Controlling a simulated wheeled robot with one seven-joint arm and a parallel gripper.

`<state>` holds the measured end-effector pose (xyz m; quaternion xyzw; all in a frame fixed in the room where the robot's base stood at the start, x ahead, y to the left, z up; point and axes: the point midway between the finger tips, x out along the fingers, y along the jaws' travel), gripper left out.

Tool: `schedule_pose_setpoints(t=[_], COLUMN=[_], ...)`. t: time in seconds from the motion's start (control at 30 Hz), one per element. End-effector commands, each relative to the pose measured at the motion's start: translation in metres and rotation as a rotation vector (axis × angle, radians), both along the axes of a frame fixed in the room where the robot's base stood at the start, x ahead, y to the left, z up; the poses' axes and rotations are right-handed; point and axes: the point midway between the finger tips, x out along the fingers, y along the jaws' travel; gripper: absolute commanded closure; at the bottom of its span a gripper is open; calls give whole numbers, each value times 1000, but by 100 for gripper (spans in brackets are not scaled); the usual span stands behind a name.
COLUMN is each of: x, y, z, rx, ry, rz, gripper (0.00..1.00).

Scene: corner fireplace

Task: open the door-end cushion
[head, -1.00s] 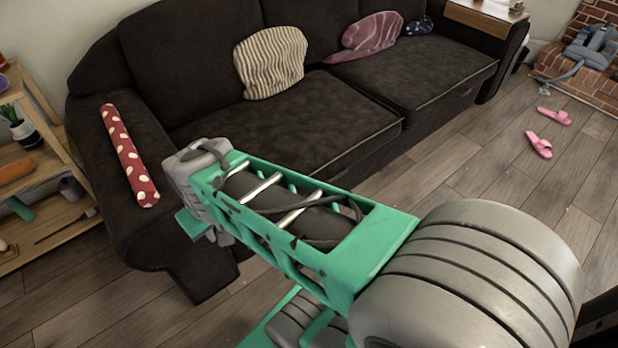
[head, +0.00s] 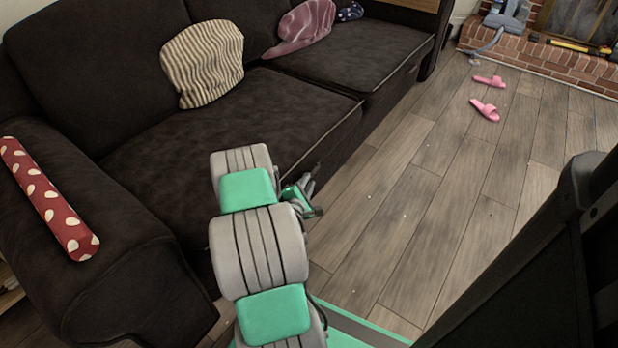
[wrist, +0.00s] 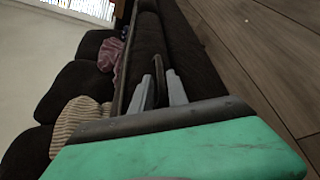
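The dark sofa has a near seat cushion (head: 225,135) and a far seat cushion (head: 345,50), both lying flat with a seam between them. No door shows, so I cannot tell which is the door-end one. My gripper (head: 316,192) is in front of the near cushion's front edge, with its grey fingers pointing right along the sofa front. In the wrist view my gripper (wrist: 160,80) has the dark sofa front (wrist: 185,55) beyond it. I see nothing held, but the finger gap is too unclear to judge. My arm hides part of the near cushion's front.
A striped pillow (head: 204,62) and a pink pillow (head: 300,28) rest on the sofa. A red dotted bolster (head: 47,198) lies on the near armrest. Pink slippers (head: 485,110) lie on the wood floor. The floor between sofa and brick hearth (head: 550,62) is otherwise clear.

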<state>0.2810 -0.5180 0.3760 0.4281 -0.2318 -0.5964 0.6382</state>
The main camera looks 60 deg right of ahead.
Motion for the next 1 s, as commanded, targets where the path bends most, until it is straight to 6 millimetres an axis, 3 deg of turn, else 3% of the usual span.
schedule_pose_setpoints(t=[0.1, 0.3, 0.53, 0.8, 1.0], x=[4, 8, 7, 7, 7], y=[-24, -44, -47, -46, -46], z=[-8, -12, -10, -11, -11], rx=[-1, 2, 2, 3, 3], ry=[-4, -2, -3, -3, -3], rz=[-3, -2, -3, -3, -3], gripper=[80, 80, 80, 100, 100])
